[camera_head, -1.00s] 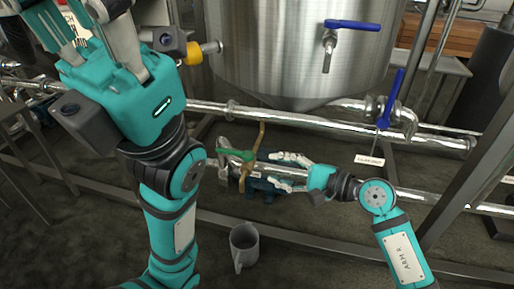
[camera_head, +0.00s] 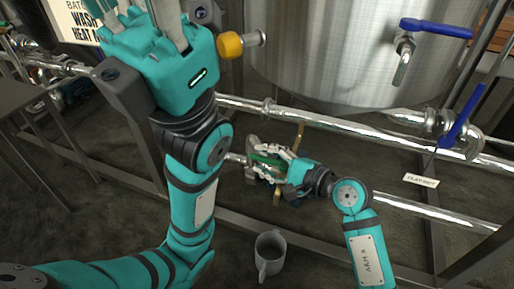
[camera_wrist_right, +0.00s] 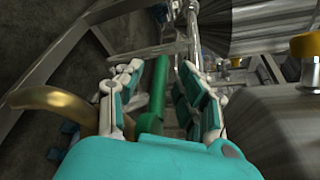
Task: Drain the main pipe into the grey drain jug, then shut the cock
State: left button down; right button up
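The grey drain jug (camera_head: 271,252) stands upright on the floor, below and in front of my right gripper. A cock with a green handle (camera_head: 266,160) sits on the lower shiny pipe (camera_head: 408,208), beside a brass tube. My right gripper (camera_head: 272,163) is at the handle. In the right wrist view the green handle (camera_wrist_right: 158,92) stands between the spread fingers, nearer the left one. The gripper is open, with a gap on the right side; contact on the left is unclear. My left gripper (camera_head: 150,22) is raised at the top edge, its fingertips partly cut off.
A steel tank (camera_head: 330,60) with a blue-handled valve (camera_head: 436,28) stands behind. Another blue lever (camera_head: 462,115) and a hanging tag (camera_head: 421,180) are at right. An upper pipe (camera_head: 340,125) runs above my right gripper. The floor around the jug is clear.

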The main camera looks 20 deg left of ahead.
jog(key=shift+w+a+f, duration=0.15)
jog(key=shift+w+a, duration=0.1)
jog(key=shift+a, duration=0.4)
grip_shut()
jog(key=shift+d, duration=0.1)
